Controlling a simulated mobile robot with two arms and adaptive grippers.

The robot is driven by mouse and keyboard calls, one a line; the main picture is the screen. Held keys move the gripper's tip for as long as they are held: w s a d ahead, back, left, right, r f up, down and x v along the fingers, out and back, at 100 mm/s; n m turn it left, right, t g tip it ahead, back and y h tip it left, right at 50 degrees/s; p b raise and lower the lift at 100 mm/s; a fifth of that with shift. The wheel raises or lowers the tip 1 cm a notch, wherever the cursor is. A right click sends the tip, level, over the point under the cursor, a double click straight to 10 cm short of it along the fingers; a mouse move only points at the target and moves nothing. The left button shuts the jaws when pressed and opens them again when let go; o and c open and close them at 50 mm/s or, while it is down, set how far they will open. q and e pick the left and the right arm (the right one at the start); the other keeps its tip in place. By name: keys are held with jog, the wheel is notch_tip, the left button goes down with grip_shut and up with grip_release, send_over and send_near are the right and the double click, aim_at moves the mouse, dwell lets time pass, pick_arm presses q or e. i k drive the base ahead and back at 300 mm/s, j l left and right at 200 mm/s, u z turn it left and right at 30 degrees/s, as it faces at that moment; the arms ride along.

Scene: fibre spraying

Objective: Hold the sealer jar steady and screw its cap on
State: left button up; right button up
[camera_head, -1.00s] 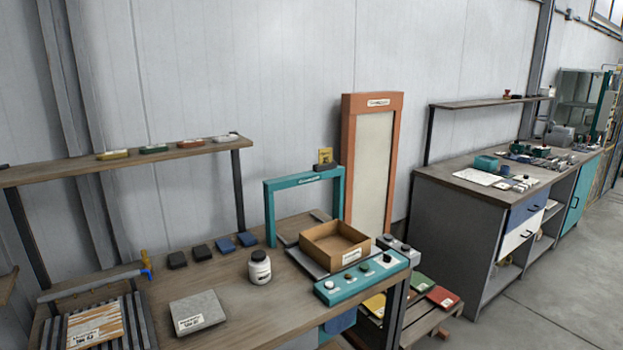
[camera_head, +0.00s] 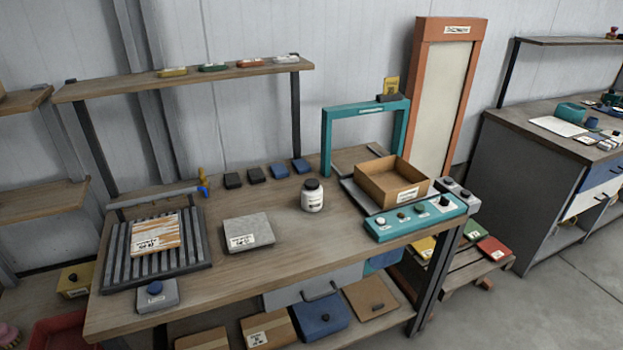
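The sealer jar (camera_head: 312,198) appears to be the small white jar with a label standing upright on the wooden workbench. A dark cap (camera_head: 311,184) is on top of its mouth; I cannot tell how tightly it sits. Neither of my grippers shows in the head view, and nothing touches the jar.
A grey labelled slab (camera_head: 248,233) lies left of the jar on the workbench (camera_head: 290,255). A cardboard box (camera_head: 391,182) and a teal button panel (camera_head: 415,217) are to its right. Dark and blue blocks (camera_head: 278,171) lie behind it. The bench is clear in front of the jar.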

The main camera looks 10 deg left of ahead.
aim_at(310, 201)
jog(key=i+l+u, duration=0.2)
jog(key=i, duration=0.3)
jog(key=i+l+u, duration=0.25)
jog(key=i, duration=0.3)
